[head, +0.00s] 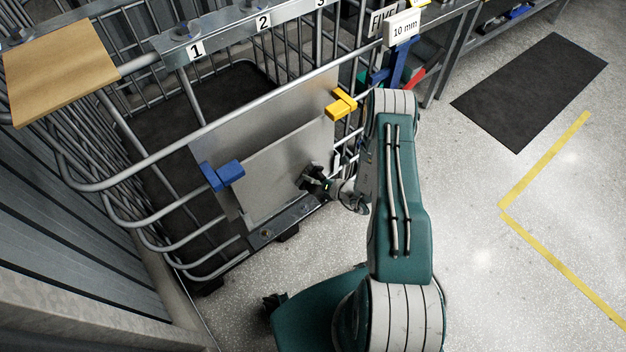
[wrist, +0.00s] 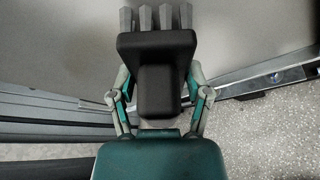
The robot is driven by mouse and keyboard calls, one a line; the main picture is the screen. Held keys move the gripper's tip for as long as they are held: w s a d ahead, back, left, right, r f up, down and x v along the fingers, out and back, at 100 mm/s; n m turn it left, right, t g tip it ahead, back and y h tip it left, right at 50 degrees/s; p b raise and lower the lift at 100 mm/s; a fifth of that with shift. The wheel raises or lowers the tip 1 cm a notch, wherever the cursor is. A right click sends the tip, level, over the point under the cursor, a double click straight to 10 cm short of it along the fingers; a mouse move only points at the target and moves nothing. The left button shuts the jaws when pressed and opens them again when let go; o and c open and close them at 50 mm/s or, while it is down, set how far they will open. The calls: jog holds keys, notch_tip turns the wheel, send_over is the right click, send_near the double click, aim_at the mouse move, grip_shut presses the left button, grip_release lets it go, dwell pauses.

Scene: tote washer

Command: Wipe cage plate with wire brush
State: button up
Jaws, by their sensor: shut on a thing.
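The cage plate (head: 283,168) is a flat grey metal panel low on the front of the wire cage, in front of a larger metal sheet (head: 283,108). In the wrist view its grey surface (wrist: 60,50) fills the upper part. My gripper (head: 317,182) is at the plate's lower right side. In the wrist view my gripper (wrist: 159,78) is shut on the black block of the wire brush (wrist: 157,44). The brush's several grey bristle tufts point at the plate. I cannot tell whether they touch it.
A blue clamp (head: 222,175) and a yellow clamp (head: 341,103) sit at the sheet's sides. A metal ledge (head: 282,222) runs below the plate. A cardboard piece (head: 58,68) lies on the cage at upper left. Open floor (head: 480,190) and a black mat (head: 530,90) lie right.

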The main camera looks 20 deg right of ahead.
aim_at(272, 184)
jog(key=shift+r, duration=1.25)
jog(key=shift+w, duration=0.1)
jog(key=shift+a, duration=0.1)
jog(key=shift+s+a+r, duration=0.55)
jog(key=shift+s+a, duration=0.05)
jog(key=shift+a, duration=1.3)
jog(key=shift+s+a+r, duration=0.55)
jog(key=shift+s+a, duration=0.1)
jog(key=shift+a, duration=1.25)
jog(key=shift+s+a+r, duration=0.55)
jog(key=shift+s+a, duration=0.05)
jog(key=shift+a, duration=1.3)
jog(key=shift+w, duration=0.1)
